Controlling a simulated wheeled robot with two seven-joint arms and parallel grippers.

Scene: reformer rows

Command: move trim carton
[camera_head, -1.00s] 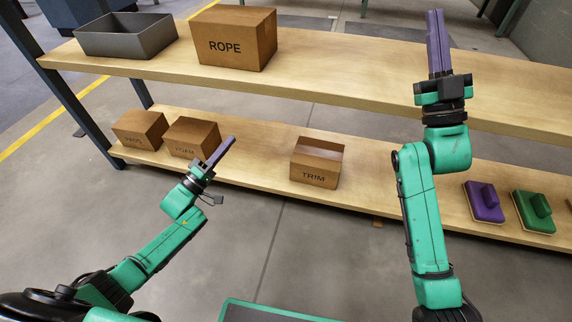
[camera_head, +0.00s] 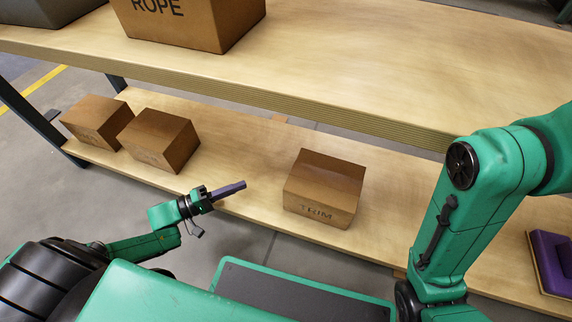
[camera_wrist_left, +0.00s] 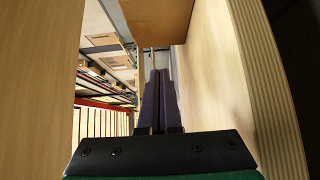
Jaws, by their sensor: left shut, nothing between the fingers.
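The brown TRIM carton (camera_head: 322,190) stands upright on the lower wooden shelf (camera_head: 252,140), with its lettered side towards me. My left gripper (camera_head: 238,187) is shut and empty, to the left of the carton and apart from it, its purple fingers pointing at it. In the left wrist view the shut fingers (camera_wrist_left: 158,102) point towards a brown carton face (camera_wrist_left: 158,22), which seems to be the TRIM carton. My right arm rises on the right, and its gripper is outside the view.
Two brown cartons (camera_head: 95,122) (camera_head: 158,140) stand to the left on the lower shelf. The upper shelf (camera_head: 340,60) overhangs behind, bearing the ROPE carton (camera_head: 195,25) and a grey bin (camera_head: 45,10). A purple item (camera_head: 553,258) lies at the far right.

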